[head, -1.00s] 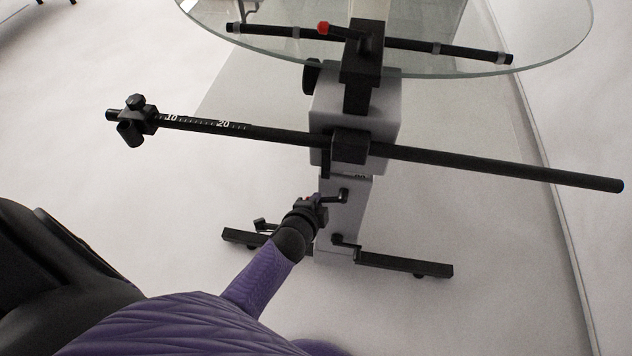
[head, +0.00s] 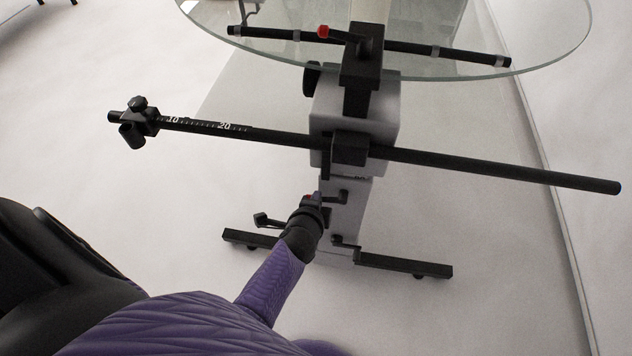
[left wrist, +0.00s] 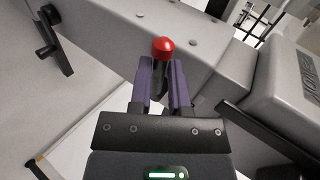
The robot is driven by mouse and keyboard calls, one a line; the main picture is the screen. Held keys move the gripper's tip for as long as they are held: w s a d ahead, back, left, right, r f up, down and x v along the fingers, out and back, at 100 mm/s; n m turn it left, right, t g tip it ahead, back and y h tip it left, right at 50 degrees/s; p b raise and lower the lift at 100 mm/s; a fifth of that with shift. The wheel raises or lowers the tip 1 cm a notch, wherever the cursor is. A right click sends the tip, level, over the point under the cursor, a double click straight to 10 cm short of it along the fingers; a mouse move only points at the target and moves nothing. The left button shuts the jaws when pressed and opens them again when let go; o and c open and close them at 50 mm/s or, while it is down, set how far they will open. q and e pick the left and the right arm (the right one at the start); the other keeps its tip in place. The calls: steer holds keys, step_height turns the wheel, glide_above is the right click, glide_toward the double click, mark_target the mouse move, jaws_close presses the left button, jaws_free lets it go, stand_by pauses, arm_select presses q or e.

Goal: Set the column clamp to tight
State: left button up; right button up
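The grey column (head: 342,210) stands below the grey housing of the turntable. My left gripper (head: 314,199) is at the column's left side in the head view, where my wrist hides much of the clamp area. In the left wrist view, a lever with a red ball knob (left wrist: 163,48) is by the column face, likely the column clamp. The two purple fingers of my left gripper (left wrist: 163,72) stand on either side of it. They look apart, with gaps beside the dark stem. The clamp's exact setting cannot be told. My right gripper is not in view.
A long black bar (head: 480,164) crosses in front of the housing. Above is the round glass top (head: 560,35) with another red-tipped lever (head: 323,31). Black feet (head: 400,265) spread at the base. Another black crank handle (left wrist: 48,35) is at the left in the wrist view.

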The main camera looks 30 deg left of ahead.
arm_select(q)
steer(key=o, duration=0.4)
steer(key=shift+c, duration=0.2)
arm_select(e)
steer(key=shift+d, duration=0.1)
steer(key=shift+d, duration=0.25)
